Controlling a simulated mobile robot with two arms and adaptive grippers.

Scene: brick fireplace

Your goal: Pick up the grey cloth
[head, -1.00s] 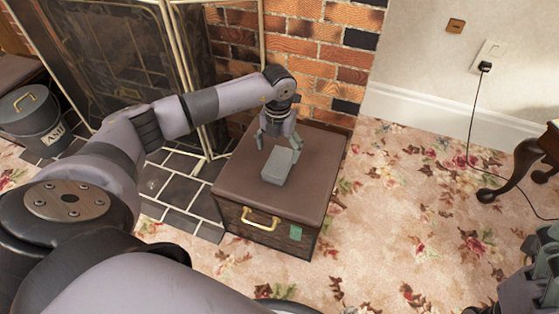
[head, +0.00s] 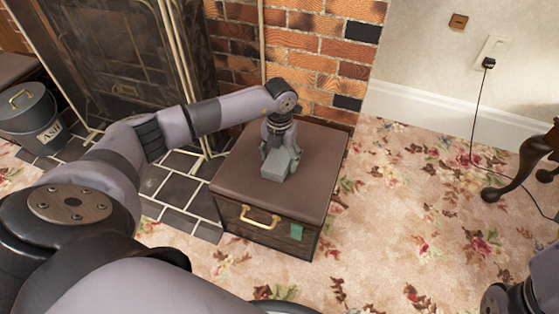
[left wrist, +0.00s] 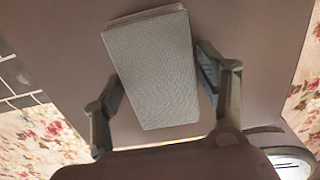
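The grey cloth (head: 279,166) is a folded, flat-sided block lying on the brown padded lid of a box. It also shows in the left wrist view (left wrist: 155,70), where its woven surface is seen from above, slightly tilted in the picture. My left gripper (head: 277,155) is low over the far part of the cloth and hides some of it. In the left wrist view its two fingers (left wrist: 162,88) stand open, one on each side of the cloth, with narrow gaps. Part of my right arm (head: 515,298) shows at the bottom right corner; its fingers cannot be made out.
The brown box (head: 318,165) has a gold handle and a green tag. It stands by a brick wall (head: 320,65) and a fireplace screen (head: 110,60). An ash bucket (head: 32,118) is at the left. A dark-legged table (head: 520,165) is at the right. Floral carpet (head: 400,220) between is clear.

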